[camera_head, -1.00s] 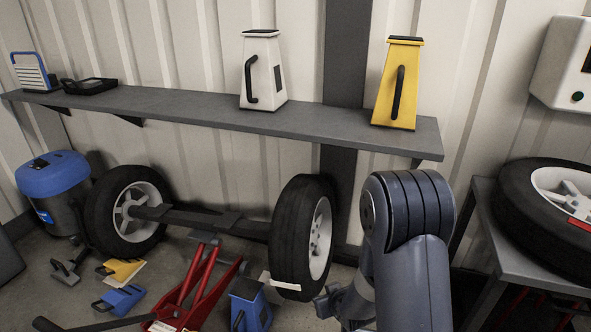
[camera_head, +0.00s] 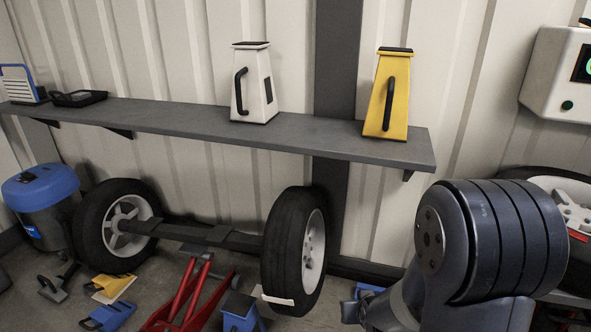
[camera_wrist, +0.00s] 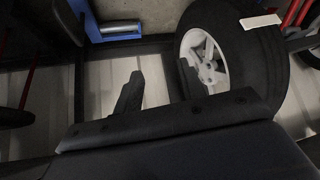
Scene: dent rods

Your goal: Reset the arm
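A wheel with a pale rim (camera_wrist: 208,62) lies beyond the right finger in the wrist view. In the head view the fingers cannot be made out behind the arm.
A grey wall shelf (camera_head: 190,123) holds a white canister (camera_head: 254,85) and a yellow canister (camera_head: 388,95). Below are two wheels on an axle (camera_head: 205,234), a red jack (camera_head: 185,295) and a blue vacuum (camera_head: 42,190). A white wall box (camera_head: 553,75) hangs at right.

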